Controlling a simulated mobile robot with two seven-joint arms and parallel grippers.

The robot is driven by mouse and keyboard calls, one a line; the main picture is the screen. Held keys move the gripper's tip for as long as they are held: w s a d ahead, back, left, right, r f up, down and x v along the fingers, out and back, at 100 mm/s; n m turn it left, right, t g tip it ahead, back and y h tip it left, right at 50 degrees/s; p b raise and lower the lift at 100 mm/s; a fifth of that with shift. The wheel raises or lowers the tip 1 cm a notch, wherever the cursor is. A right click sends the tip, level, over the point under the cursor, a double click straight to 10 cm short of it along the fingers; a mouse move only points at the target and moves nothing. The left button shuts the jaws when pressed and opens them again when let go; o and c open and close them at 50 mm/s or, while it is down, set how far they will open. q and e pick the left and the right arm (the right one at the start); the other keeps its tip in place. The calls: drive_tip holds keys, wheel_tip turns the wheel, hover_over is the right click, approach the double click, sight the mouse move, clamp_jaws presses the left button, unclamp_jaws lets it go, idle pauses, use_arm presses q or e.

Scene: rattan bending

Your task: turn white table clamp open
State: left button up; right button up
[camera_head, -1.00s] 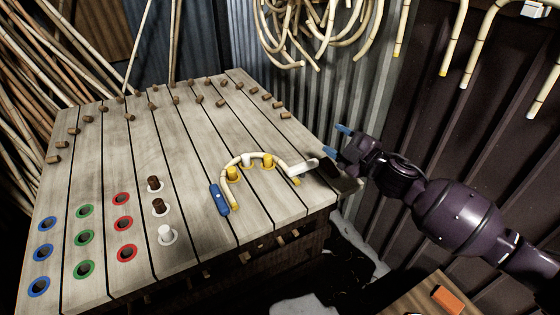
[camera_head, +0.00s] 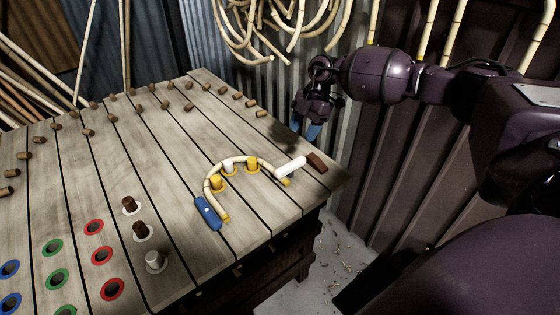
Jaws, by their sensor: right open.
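The white table clamp (camera_head: 290,167) lies on the right part of the wooden table, at the right end of the bent rattan piece (camera_head: 213,169). The rattan curves around yellow pegs (camera_head: 252,163) and a white peg (camera_head: 228,167). A blue clamp (camera_head: 207,213) sits at its left end. My right gripper (camera_head: 306,128) is open and empty, pointing down beyond the table's right back edge, above and apart from the white clamp. My left gripper is not in view.
The wooden table (camera_head: 150,163) holds several small brown pegs at the back. Brown and white pegs (camera_head: 155,261) and coloured ring holes (camera_head: 102,256) are at the front left. A brown block (camera_head: 317,162) lies beside the white clamp. A corrugated wall stands close behind my right arm.

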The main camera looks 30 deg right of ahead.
sight(291, 163)
drive_tip(key=shift+m, duration=0.4)
drive_tip(key=x, duration=0.5)
drive_tip(key=b+x, duration=0.1)
drive_tip(key=x, duration=0.3)
drive_tip(key=shift+s+a+f, duration=0.1)
drive_tip(key=shift+s+f, duration=0.1)
drive_tip(key=shift+f, duration=0.15)
drive_tip(key=shift+a+f, duration=0.25)
drive_tip(key=shift+f, duration=0.25)
drive_tip(key=c, duration=0.9)
